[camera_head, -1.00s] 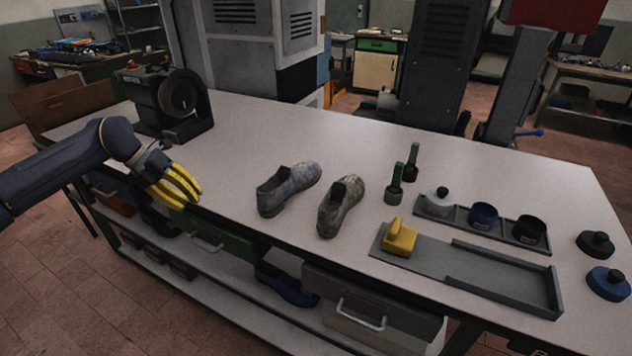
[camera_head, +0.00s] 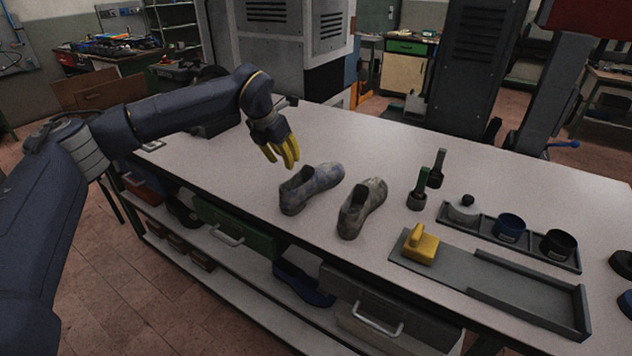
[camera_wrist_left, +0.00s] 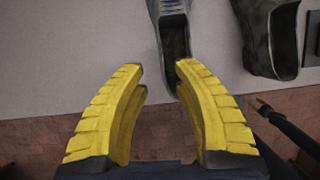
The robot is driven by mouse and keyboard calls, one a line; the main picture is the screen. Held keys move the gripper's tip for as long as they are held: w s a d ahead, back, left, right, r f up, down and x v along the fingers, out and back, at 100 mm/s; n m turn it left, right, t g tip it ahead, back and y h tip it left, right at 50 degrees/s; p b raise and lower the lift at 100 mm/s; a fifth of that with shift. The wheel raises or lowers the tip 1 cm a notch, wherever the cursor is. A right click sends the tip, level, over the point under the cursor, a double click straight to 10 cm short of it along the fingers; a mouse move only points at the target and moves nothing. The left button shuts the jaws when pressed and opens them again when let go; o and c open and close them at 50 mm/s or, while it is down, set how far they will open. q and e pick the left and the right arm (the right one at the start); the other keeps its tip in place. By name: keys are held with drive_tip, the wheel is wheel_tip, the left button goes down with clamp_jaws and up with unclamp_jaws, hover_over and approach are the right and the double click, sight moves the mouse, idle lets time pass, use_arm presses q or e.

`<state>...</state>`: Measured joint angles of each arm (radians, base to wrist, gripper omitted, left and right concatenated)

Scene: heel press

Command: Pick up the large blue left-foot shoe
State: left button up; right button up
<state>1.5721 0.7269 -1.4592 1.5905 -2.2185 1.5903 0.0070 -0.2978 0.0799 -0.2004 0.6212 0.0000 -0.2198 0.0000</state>
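A blue-grey shoe (camera_head: 322,178) stands upright on the table in the head view, its heel toward the table's front edge. It also shows at the top of the left wrist view (camera_wrist_left: 173,32), its heel partly hidden behind a yellow finger. My left gripper (camera_head: 283,163) is above the table, just left of and behind the shoe's heel end in the head view. Its yellow fingers are spread and empty in the left wrist view (camera_wrist_left: 160,68). A grey shoe (camera_head: 364,208) stands right of the blue-grey one.
A yellow-handled block (camera_head: 421,246) sits on a grey tray (camera_head: 510,290) at right. The table behind the shoes is clear.

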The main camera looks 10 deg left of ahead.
sight(294, 180)
use_arm(q)
drive_tip(key=x, duration=0.5)
drive_tip(key=shift+w+f, duration=0.15)
drive_tip(key=shift+f, duration=0.1)
drive_tip(key=shift+x, duration=2.6)
drive_tip(key=shift+f, duration=0.25)
drive_tip(key=shift+c, duration=0.2)
clamp_jaws()
drive_tip(key=shift+r, duration=0.1)
